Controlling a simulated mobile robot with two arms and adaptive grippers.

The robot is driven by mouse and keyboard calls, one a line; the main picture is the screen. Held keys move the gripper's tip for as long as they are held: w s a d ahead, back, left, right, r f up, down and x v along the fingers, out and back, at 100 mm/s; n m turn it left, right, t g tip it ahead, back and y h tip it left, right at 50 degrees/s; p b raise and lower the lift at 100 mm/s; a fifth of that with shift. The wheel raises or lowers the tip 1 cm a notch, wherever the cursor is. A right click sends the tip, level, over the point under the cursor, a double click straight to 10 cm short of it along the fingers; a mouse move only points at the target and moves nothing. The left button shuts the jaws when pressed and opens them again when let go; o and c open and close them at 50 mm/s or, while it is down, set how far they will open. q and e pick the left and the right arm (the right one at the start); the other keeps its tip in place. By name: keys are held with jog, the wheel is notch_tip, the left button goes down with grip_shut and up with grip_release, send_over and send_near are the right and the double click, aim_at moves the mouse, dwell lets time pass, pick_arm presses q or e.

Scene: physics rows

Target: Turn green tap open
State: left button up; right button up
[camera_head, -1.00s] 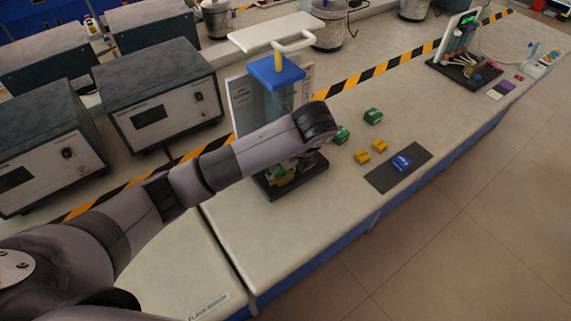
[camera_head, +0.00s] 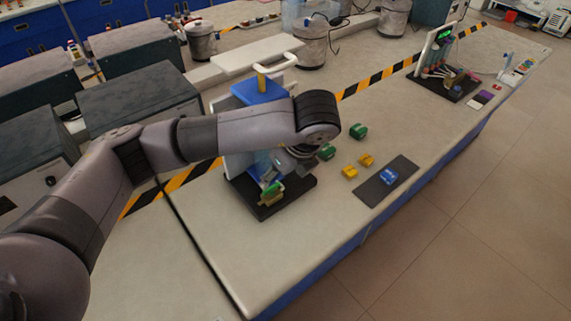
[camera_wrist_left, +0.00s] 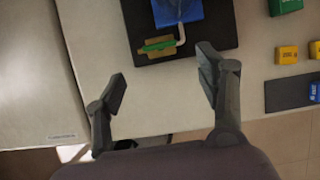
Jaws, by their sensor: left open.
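The green tap (camera_head: 271,189) sits low at the front of the blue-topped apparatus (camera_head: 258,91), above its black base (camera_head: 302,190). In the left wrist view the tap's green handle (camera_wrist_left: 159,46) lies crosswise beside a pale bent spout, over a yellowish block. My left gripper (camera_wrist_left: 162,84) is open and empty there, with its two fingers wide apart. The tap is beyond the fingertips, apart from them. In the head view my left forearm and wrist cover part of the apparatus, and the gripper (camera_head: 280,168) is mostly hidden below the wrist. My right gripper is not seen.
Green blocks (camera_head: 358,131) and yellow blocks (camera_head: 366,160) lie right of the base. A dark mat (camera_head: 402,171) holds a blue block (camera_head: 388,177). Grey boxed instruments (camera_head: 140,103) stand at left. The counter in front of the base is clear.

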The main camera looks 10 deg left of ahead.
pick_arm(q)
jog(key=shift+v, duration=1.8)
